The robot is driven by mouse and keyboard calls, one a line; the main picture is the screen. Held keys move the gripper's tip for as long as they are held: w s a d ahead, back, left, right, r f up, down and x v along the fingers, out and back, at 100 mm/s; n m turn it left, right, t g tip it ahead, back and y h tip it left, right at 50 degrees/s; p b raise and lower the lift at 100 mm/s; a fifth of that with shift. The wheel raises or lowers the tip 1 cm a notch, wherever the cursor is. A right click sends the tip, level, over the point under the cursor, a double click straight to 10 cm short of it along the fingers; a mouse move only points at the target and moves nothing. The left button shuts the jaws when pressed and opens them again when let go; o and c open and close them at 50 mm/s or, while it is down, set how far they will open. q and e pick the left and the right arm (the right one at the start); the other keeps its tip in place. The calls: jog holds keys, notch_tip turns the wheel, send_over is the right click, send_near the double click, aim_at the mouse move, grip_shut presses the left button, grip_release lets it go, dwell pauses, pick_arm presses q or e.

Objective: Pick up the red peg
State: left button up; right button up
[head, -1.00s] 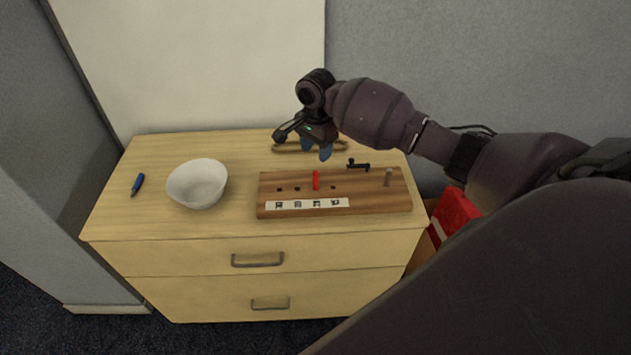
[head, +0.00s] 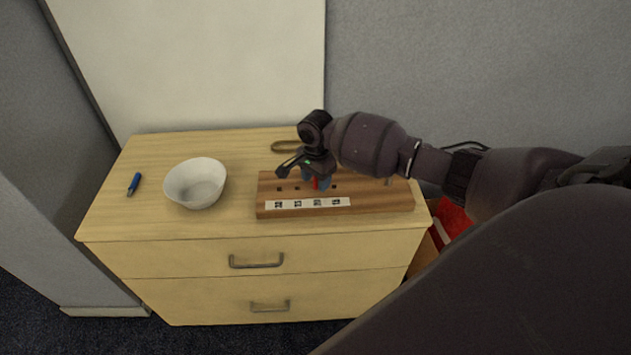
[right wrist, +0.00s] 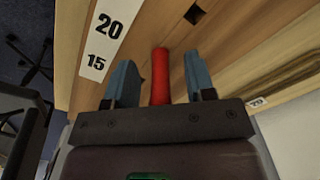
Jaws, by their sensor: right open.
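The red peg (head: 316,184) stands in the wooden board (head: 385,202) on top of the dresser. In the head view it is partly hidden by my right gripper (head: 317,183). In the right wrist view the red peg (right wrist: 161,76) shows between the two blue fingers of my right gripper (right wrist: 160,82), with a gap on both sides. The right gripper is open around the peg. My left gripper is not in view.
A white bowl (head: 196,184) stands left of the board, and a blue marker (head: 134,184) lies farther left. The board has several holes and a white number strip (head: 307,203). A wall is behind the dresser (head: 200,254). A red object (head: 453,222) is at the dresser's right side.

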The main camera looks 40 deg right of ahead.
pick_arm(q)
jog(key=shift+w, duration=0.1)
pick_arm(e)
jog(key=shift+c, duration=0.3)
grip_shut()
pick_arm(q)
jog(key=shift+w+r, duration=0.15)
pick_arm(e)
jog(key=shift+r, duration=0.1)
pick_arm(q)
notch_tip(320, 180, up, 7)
jog(key=p, duration=0.8)
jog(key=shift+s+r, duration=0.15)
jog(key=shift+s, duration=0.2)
pick_arm(e)
notch_tip(320, 180, up, 22)
pick_arm(q)
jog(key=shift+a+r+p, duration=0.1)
jog(key=shift+p, duration=0.3)
